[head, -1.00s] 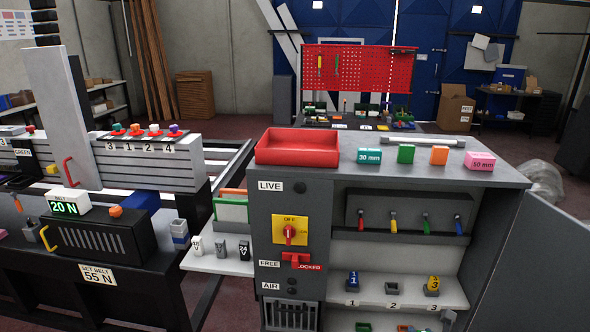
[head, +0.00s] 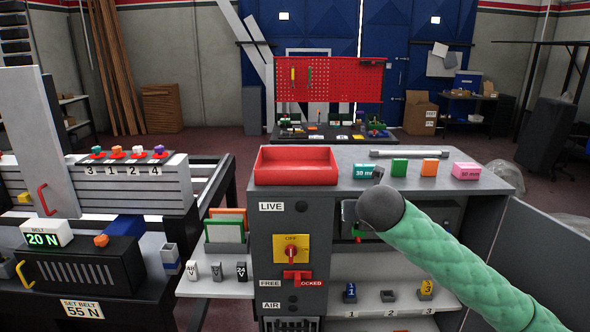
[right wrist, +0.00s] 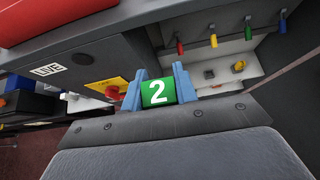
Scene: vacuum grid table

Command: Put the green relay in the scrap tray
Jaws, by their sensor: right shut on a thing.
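My right gripper (right wrist: 158,80) is shut on a green relay (right wrist: 157,93) marked with a white 2. Its blue fingers grip the relay from both sides in the right wrist view. In the head view my right arm reaches in from the right, and the gripper is in front of the cabinet's upper opening, mostly hidden behind my wrist. A red open tray (head: 296,180) sits on the cabinet top, to the left of and above my gripper. It also shows at the upper left of the right wrist view (right wrist: 45,18). My left gripper is not in view.
The cabinet top also holds a teal block (head: 364,171), a green block (head: 399,167), an orange block (head: 430,167), a pink block (head: 467,170) and a metal bar (head: 408,153). On the shelf, socket 2 (head: 388,296) is empty, between a blue relay (head: 350,291) and a yellow relay (head: 426,288).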

